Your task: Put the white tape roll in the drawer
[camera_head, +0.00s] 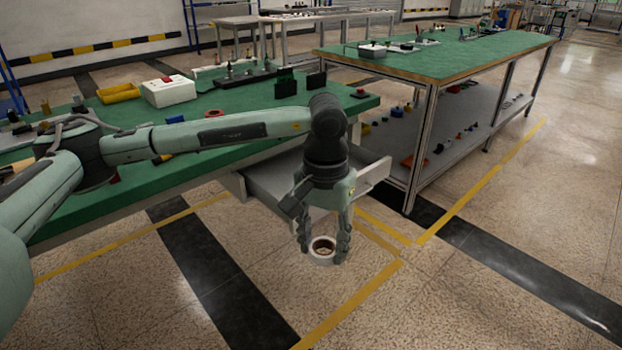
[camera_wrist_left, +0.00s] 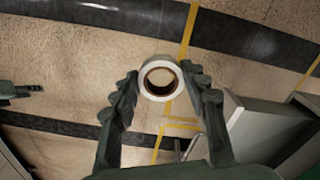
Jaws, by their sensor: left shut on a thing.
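The white tape roll (camera_head: 322,261) is held between the fingertips of my left gripper (camera_head: 323,246), above the floor. It also shows in the left wrist view (camera_wrist_left: 147,66), between the two dark fingers, its hole facing the camera. The pulled-out grey drawer (camera_head: 267,188) is under the near green bench, behind and left of the gripper in the head view. My wrist partly covers it, and its inside is only partly seen. Its grey side seems to show at right in the wrist view (camera_wrist_left: 258,118). A small dark jaw-like part at that view's left edge may be my right gripper (camera_wrist_left: 32,88).
The near green bench (camera_head: 215,105) carries a white box with a red button (camera_head: 168,91), a yellow bin (camera_head: 118,93) and black fixtures. A second green bench (camera_head: 460,55) with a lower shelf stands at right. The floor below the roll is clear.

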